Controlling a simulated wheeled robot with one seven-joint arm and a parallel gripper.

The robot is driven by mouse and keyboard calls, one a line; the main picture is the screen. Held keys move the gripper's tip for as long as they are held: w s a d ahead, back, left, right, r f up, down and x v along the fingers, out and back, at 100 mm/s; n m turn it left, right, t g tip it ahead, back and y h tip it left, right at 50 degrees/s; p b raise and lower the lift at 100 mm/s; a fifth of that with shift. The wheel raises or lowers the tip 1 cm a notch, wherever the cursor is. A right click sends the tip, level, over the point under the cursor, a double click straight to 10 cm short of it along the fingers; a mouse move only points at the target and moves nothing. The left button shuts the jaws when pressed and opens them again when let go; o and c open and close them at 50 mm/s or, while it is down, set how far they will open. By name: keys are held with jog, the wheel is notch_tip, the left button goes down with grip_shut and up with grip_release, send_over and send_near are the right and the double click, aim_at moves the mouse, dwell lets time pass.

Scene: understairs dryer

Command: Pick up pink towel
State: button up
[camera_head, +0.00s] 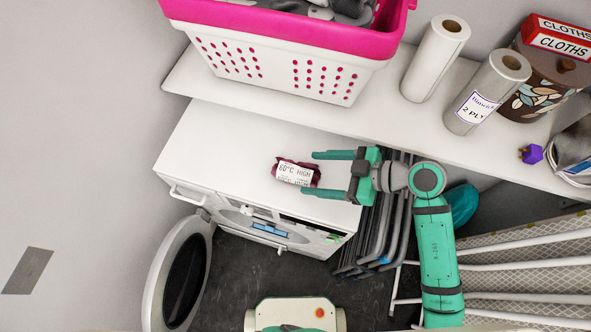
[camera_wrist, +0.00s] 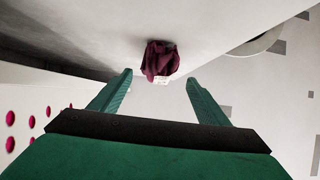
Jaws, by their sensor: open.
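The towel (camera_head: 296,172) is a small dark pink, maroon-looking bundle with a white label reading "60°C HIGH". It lies on the white top of the dryer (camera_head: 215,148). In the wrist view the towel (camera_wrist: 160,60) is ahead of the fingertips, near the middle. My green gripper (camera_head: 309,173) reaches in from the right, open, with its two fingertips at the towel's right end. In the wrist view my gripper (camera_wrist: 161,77) has nothing between its fingers. I cannot tell whether a fingertip touches the towel.
A shelf (camera_head: 270,115) above the dryer holds a pink-and-white laundry basket (camera_head: 280,55), paper rolls (camera_head: 435,58) and a patterned pot (camera_head: 540,85). The dryer's round door (camera_head: 180,275) hangs open at lower left. Folded grey chairs (camera_head: 385,230) stand to the right. The dryer top left of the towel is clear.

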aim_at(302, 173)
jog(key=shift+d+f+x, duration=0.15)
jog(key=shift+f+x, duration=0.05)
jog(key=shift+x, duration=1.15)
jog(key=shift+d+f+x, duration=0.1)
jog(key=shift+f+x, duration=0.1)
jog(key=shift+x, duration=1.1)
jog(key=shift+w, duration=0.1)
jog(key=c, duration=1.2)
